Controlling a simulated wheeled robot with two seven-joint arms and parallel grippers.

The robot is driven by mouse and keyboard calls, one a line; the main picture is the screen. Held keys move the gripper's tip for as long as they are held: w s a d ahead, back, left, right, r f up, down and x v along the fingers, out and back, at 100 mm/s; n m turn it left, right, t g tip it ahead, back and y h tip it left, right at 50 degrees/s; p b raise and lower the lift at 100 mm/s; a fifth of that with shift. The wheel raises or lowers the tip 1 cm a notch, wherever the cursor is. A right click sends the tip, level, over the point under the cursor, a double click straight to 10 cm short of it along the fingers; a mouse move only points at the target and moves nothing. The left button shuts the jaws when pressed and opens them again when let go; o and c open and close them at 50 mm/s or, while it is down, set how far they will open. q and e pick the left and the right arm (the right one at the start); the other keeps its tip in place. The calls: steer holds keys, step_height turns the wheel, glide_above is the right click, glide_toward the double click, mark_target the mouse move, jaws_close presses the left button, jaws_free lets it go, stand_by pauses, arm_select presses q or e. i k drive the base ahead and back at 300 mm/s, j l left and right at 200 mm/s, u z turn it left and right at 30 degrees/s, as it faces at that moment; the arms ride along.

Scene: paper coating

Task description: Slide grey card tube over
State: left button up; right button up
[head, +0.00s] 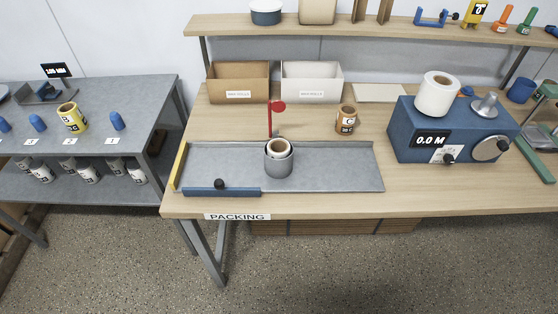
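A grey tube (279,165) stands upright in the shallow grey metal tray (335,165) on the packing table. A white roll with a tan core (279,148) sits inside it, its top end showing a little above the grey rim. The grey tube is around the roll; how far down the roll reaches is hidden. Neither of my grippers is in view, and nothing is holding the tube.
A red flag-like marker (278,106) stands behind the tube. A brown labelled roll (346,119) stands behind the tray. A blue bar (221,191) lies along the tray's front left. A blue machine (418,140) with a white roll (437,94) is at right.

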mark_target(276, 169)
steer(key=k+j+u, duration=0.25)
steer(key=k+j, duration=0.15)
steer(key=k+j+u, duration=0.2)
steer(key=k+j, duration=0.15)
steer(key=j, duration=0.25)
